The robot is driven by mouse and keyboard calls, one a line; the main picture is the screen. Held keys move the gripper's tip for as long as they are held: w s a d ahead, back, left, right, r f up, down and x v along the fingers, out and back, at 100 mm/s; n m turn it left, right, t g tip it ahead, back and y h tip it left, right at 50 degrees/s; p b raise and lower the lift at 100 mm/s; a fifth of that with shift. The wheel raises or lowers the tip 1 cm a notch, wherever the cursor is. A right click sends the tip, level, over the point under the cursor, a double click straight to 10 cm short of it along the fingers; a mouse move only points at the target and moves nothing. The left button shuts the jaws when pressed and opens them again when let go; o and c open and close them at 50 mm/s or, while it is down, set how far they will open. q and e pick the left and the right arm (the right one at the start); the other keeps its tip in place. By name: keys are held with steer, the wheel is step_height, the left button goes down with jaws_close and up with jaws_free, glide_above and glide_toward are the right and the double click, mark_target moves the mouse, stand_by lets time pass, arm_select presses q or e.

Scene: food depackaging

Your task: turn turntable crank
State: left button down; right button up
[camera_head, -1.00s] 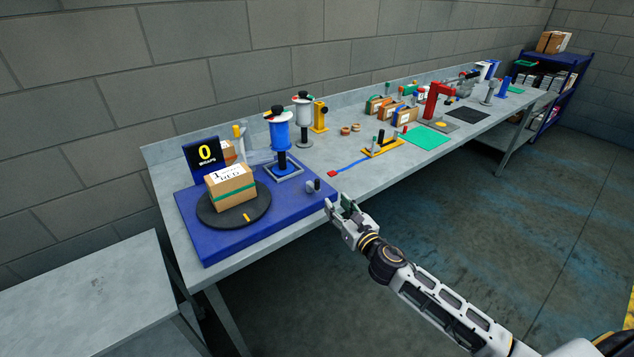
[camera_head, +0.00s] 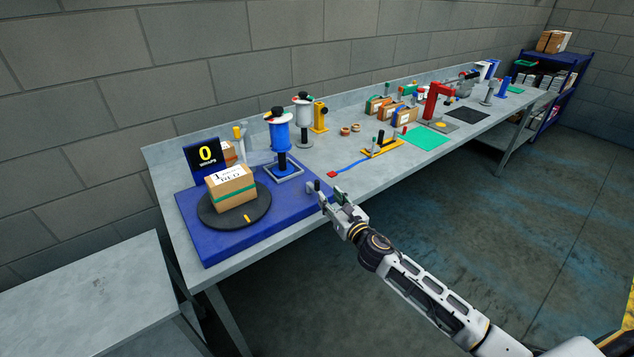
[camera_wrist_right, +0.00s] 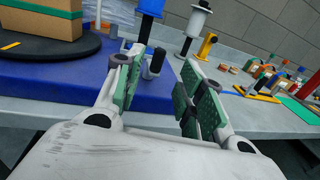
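The turntable is a dark round disc (camera_head: 255,218) on a blue base (camera_head: 285,223), with a box (camera_head: 231,187) with a green band on top. The crank's short dark upright handle (camera_head: 317,186) stands at the base's right end. My right gripper (camera_head: 331,196) is at that end, beside the handle. In the right wrist view, the open right gripper (camera_wrist_right: 158,88) has green-padded fingers, and the dark handle (camera_wrist_right: 154,64) shows between them, nearer the left finger. I cannot tell whether they touch. My left gripper is not in view.
A blue spool (camera_head: 280,133) and a white spool (camera_head: 303,117) stand behind the crank. A yellow fixture (camera_head: 383,148) with a blue strip lies to the right on the bench. The floor in front is clear.

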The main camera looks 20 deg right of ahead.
mark_target(318, 184)
steer(key=shift+w+a+p, duration=0.25)
steer(key=shift+w+a, duration=0.05)
steer(key=shift+w, duration=1.25)
steer(key=shift+w+a+p, duration=0.25)
steer(key=shift+w+a, duration=0.05)
steer(key=shift+w, duration=1.3)
steer(key=shift+w+a+p, duration=0.25)
steer(key=shift+w+a, duration=0.05)
steer(key=shift+w, duration=1.25)
jaws_close()
